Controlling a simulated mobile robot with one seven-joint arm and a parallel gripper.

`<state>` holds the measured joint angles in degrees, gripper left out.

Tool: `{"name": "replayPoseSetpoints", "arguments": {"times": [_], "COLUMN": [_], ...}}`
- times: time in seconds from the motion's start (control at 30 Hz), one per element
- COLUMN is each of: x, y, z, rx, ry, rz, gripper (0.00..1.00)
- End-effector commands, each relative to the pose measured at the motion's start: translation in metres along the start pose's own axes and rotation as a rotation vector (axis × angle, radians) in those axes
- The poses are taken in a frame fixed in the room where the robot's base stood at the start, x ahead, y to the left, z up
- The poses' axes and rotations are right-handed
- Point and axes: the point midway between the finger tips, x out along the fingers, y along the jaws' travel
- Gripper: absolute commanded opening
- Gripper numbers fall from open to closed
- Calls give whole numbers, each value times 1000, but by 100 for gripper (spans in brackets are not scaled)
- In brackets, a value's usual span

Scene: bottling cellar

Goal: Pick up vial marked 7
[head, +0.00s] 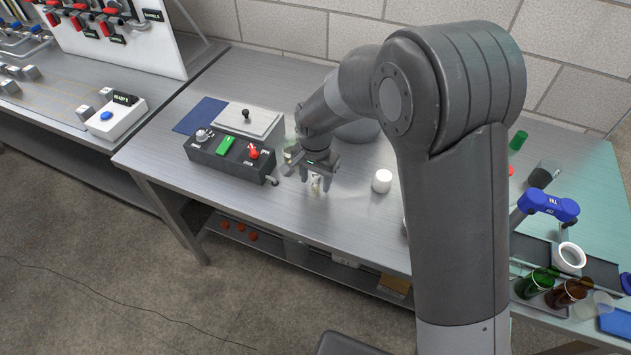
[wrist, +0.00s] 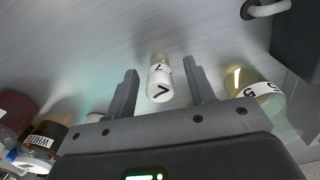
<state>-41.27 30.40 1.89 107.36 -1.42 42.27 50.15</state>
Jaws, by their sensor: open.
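The vial marked 7 (wrist: 159,80) is small, with a white top and a white label, and stands on the metal table between my gripper's fingers in the wrist view. In the head view the vial (head: 316,184) shows partly below the fingers. My gripper (wrist: 160,88) is open, with one finger on each side of the vial and a visible gap to each. In the head view my gripper (head: 316,178) is low over the table. I cannot tell the exact height of the fingertips against the vial.
A yellowish vial marked 5 (wrist: 256,88) stands close to the right finger in the wrist view. A jar with a WHITE label (wrist: 45,138) is at the lower left. In the head view, a dark control box (head: 230,155) is left of my gripper and a white cylinder (head: 381,181) is right.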

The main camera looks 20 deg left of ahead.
Motion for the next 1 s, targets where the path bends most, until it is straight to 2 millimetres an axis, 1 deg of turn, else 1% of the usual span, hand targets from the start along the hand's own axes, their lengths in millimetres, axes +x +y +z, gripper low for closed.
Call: {"name": "replayPoseSetpoints", "arguments": {"times": [0.03,0.1,0.33,0.37,0.9,0.93,1.0], "x": [6,10,11,11,11,11,11], "y": [0,0,0,0,0,0,0], "z": [0,0,0,0,0,0,0], "rx": [0,0,0,0,0,0,0], "ry": [-1,1,1,1,1,1,1], "rz": [2,0,-1,-1,-1,-1,-1], "gripper": [49,49,49,48,4,2,1]}}
